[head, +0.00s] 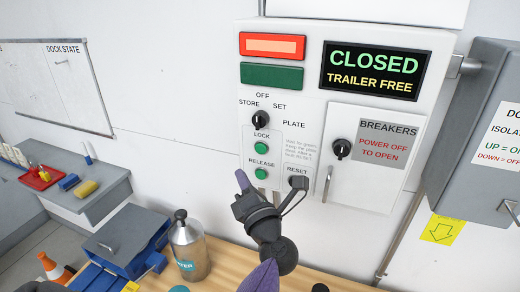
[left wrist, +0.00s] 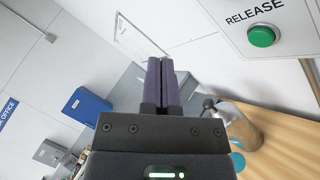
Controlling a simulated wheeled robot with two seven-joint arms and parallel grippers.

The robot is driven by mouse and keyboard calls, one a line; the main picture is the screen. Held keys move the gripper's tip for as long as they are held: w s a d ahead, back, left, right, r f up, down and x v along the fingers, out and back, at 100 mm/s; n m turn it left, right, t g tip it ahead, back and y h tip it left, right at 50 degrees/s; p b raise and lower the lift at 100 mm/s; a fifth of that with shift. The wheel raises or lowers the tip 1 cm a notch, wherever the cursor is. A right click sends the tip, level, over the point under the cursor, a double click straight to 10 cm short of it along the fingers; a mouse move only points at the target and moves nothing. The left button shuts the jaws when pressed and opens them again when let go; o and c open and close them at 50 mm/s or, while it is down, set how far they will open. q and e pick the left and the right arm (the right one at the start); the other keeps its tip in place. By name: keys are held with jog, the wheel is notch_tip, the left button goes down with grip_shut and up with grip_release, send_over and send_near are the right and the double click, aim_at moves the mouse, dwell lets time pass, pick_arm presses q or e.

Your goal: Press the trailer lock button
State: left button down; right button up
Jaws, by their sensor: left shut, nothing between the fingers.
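The lock button (head: 261,149) is a round green button under the label LOCK on the white control panel (head: 306,84). The release button (head: 261,174), also green, sits just below it. In the left wrist view the release button (left wrist: 261,37) shows at the upper right, and the lock button is out of frame. The display reads CLOSED and TRAILER FREE.
A rotary selector (head: 260,119) is above the lock button, with a reset knob (head: 298,183) at lower right. The breaker door (head: 374,158) is closed. A metal bottle (head: 188,248) stands below left on the wooden top. A grey isolator box (head: 478,135) hangs at right.

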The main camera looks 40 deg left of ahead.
aim_at(261, 149)
pick_arm(q)
jog(key=w+b, duration=0.1)
jog(key=w, duration=0.1)
jog(key=w+a+b, duration=0.1)
jog(key=w+b, duration=0.1)
jog(key=w, duration=0.1)
jog(key=w+a+b, duration=0.1)
jog(key=w, duration=0.1)
jog(key=shift+w+a, duration=0.2)
jog(key=shift+w, duration=0.15)
dwell(0.5)
jog(key=shift+w+b, duration=0.1)
jog(key=shift+b, duration=0.25)
dwell(0.9)
jog(key=shift+w+a, duration=0.1)
jog(key=shift+w, duration=0.2)
